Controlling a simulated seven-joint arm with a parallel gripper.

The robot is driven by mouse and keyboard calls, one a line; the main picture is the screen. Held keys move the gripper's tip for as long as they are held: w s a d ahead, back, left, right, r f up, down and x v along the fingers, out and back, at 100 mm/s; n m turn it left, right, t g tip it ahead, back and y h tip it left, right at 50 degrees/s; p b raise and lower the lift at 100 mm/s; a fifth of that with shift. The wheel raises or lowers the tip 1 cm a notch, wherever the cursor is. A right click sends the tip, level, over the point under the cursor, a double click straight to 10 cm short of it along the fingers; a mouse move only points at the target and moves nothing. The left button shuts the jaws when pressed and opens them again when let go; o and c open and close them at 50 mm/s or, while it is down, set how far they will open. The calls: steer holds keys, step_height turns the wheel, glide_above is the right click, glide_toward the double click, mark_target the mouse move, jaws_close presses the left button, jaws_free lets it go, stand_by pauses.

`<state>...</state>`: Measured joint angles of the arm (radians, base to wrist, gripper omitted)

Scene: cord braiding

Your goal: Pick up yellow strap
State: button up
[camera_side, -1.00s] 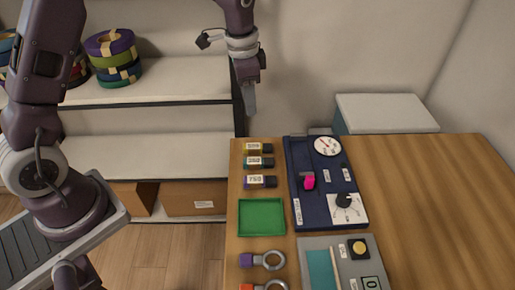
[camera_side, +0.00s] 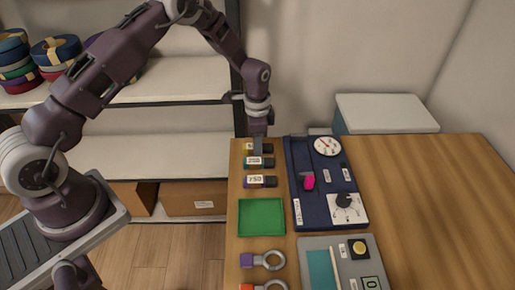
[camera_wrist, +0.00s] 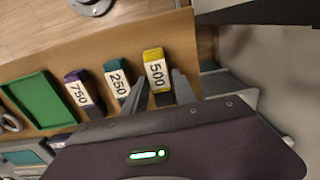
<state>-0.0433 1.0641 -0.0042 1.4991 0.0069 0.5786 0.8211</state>
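The yellow strap (camera_wrist: 154,55) is a small folded piece with a white 500 label. In the side view the yellow strap (camera_side: 247,147) sits at the table's far left corner, mostly hidden behind my gripper (camera_side: 259,152). In the wrist view my gripper (camera_wrist: 160,86) is open, with one finger on each side of the yellow strap's near end. I cannot tell whether either finger touches it.
The teal strap (camera_wrist: 117,80), labelled 250, lies close beside the left finger. The purple strap (camera_wrist: 84,92), labelled 750, is beyond it. A green tray (camera_side: 261,217) is empty. A blue panel (camera_side: 301,160) with a dial stands just right of the straps.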

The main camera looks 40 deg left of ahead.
jaws_close()
steer(key=shift+r, duration=0.15)
